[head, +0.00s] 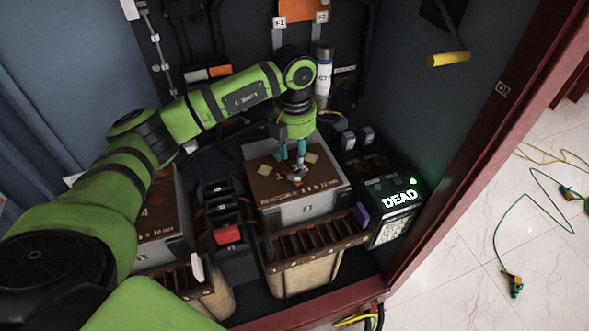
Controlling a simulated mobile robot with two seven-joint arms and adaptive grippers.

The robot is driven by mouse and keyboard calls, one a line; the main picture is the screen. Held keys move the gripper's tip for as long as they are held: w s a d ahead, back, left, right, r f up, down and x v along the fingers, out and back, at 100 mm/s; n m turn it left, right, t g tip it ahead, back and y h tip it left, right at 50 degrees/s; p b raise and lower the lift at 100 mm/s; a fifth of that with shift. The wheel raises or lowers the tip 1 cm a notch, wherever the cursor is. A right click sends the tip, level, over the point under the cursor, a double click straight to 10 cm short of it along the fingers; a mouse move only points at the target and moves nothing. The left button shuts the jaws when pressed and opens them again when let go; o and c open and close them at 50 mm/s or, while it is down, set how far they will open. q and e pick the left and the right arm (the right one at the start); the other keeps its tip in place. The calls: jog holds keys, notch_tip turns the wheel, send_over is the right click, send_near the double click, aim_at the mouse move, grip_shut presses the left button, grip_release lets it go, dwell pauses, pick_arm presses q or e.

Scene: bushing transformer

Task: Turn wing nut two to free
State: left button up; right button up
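My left gripper (291,159) reaches in from the left and points down over the brown top of a grey box (320,193) with printed lettering. Its two teal fingers show a gap between them. A small metal piece (297,178), which may be a wing nut, sits on the brown top just below the fingertips. It is too small to tell its shape, whether it is wing nut two, or whether a finger touches it. My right gripper is not in view.
A second box (162,228) stands at the left, partly behind my arm. A tester reading DEAD (399,199) stands at the right. A spray can (324,72) stands behind. The red cabinet frame (480,150) bounds the right side.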

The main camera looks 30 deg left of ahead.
aim_at(297, 176)
pick_arm(q)
jog(key=shift+a+f, duration=0.25)
notch_tip(297, 176, down, 6)
jog(key=shift+d+f+p, duration=0.1)
jog(key=shift+f+p, duration=0.15)
jog(key=shift+p, duration=0.8)
grip_shut()
